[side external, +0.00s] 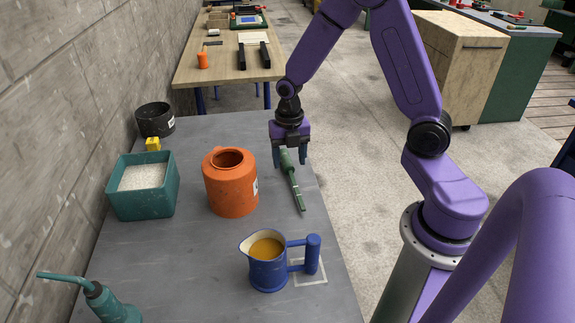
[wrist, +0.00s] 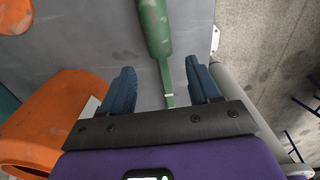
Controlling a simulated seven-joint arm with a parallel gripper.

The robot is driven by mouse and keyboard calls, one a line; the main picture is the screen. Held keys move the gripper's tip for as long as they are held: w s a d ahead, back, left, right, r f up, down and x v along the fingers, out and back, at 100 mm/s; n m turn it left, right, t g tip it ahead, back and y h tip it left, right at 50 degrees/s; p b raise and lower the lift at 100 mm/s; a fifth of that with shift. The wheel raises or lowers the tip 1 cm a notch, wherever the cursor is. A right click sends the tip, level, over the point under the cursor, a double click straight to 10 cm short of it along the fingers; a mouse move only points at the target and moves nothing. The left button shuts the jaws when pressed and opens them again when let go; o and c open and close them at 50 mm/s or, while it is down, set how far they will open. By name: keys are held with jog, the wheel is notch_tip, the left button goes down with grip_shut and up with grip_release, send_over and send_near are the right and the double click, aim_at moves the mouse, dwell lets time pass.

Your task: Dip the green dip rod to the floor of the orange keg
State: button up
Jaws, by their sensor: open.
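The green dip rod (side external: 290,174) lies on the grey bench near its right edge, its thick handle away from the camera and its thin end toward it. In the wrist view the rod's handle (wrist: 154,28) is at the top and its thin shaft runs down between the fingers. My gripper (side external: 290,160) is open and points down over the rod; it also shows open in the wrist view (wrist: 160,65). I cannot tell whether the fingers touch the rod. The orange keg (side external: 229,188) stands upright left of the rod, its round mouth open. Its inside floor is hidden.
A blue jug (side external: 266,272) with amber liquid stands in front, beside a white-outlined square (side external: 312,279). Bare bench lies between keg and jug.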

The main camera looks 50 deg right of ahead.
aim_at(290, 171)
jog(key=shift+d+f, duration=0.2)
jog(key=shift+f, duration=1.65)
jog(key=c, duration=1.1)
jog(key=shift+c, duration=0.2)
jog(key=shift+r, duration=0.1)
jog(key=shift+r, duration=0.45)
notch_tip(290, 171, up, 2)
jog(key=shift+r, duration=0.1)
jog(key=s+a+r, duration=0.1)
jog(key=s+r, duration=0.8)
jog(key=s, duration=0.5)
jog(key=shift+a+r, duration=0.3)
jog(key=shift+r, duration=0.05)
